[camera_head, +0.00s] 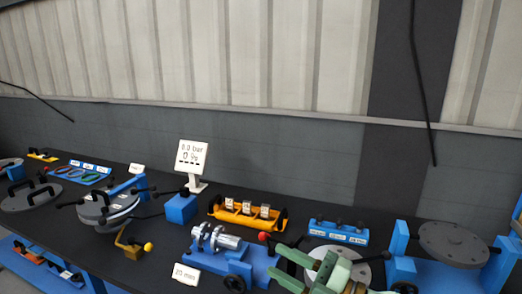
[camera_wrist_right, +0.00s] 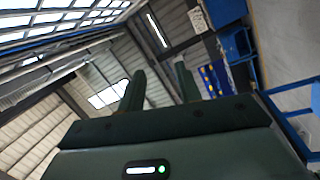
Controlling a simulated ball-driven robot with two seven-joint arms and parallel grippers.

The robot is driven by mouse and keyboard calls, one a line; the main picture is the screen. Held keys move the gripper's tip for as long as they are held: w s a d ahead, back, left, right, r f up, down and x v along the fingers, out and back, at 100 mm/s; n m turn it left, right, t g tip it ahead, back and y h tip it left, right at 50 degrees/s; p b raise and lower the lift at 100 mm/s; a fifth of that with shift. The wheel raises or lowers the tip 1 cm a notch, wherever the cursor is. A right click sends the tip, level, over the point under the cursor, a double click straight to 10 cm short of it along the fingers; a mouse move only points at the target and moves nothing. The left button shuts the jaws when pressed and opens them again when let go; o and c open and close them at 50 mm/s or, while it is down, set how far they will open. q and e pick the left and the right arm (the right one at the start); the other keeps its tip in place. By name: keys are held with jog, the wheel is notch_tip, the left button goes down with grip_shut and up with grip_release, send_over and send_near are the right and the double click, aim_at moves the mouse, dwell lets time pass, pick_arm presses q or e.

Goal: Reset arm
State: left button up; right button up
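My right gripper (camera_head: 335,268) is pale green and shows at the bottom edge of the head view, in front of the bench. In the right wrist view the two fingers of my right gripper (camera_wrist_right: 160,80) stand apart with nothing between them, so it is open and empty. Beyond them are the roof and windows, with no bench item between the fingers. My left gripper is not in view. A grey round flange (camera_head: 454,243) sits on a blue stand at the right of the bench.
The dark bench (camera_head: 150,225) holds a lidded flange assembly (camera_head: 108,207), a blue clamp fixture (camera_head: 225,260) with a steel shaft, a yellow tray (camera_head: 247,217), a blue rack (camera_head: 338,233) and a white display (camera_head: 191,156). A grey disc (camera_head: 345,262) lies behind my right gripper.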

jog(key=s+d+f+m+t+h, duration=0.1)
jog(key=d+f+m+t+h, duration=0.25)
jog(key=d+m+h, duration=0.4)
jog(key=s+d+f+m+t+h, duration=0.1)
jog(key=d+f+m+t+h, duration=0.1)
jog(key=d+m+t+h, duration=0.45)
jog(key=s+d+f+m+g+h, duration=0.2)
jog(key=s+d+f+g+h, duration=0.3)
jog(key=s+f, duration=0.35)
jog(key=s+d+f+m+g+h, duration=0.3)
jog(key=s+d+f+g, duration=0.35)
jog(key=s+g, duration=0.2)
jog(key=s+a+f+g+y, duration=0.1)
jog(key=s+a+f+y, duration=0.15)
jog(key=f, duration=1.05)
jog(key=s+a+f+g+y, duration=0.15)
jog(key=s+f, duration=0.25)
jog(key=f, duration=0.9)
jog(key=s+f+m+g, duration=0.3)
jog(key=s+f, duration=1.3)
jog(key=s, duration=0.4)
jog(key=shift+s+a+y, duration=0.2)
jog(key=shift+a+y, duration=0.1)
jog(key=shift+a, duration=0.1)
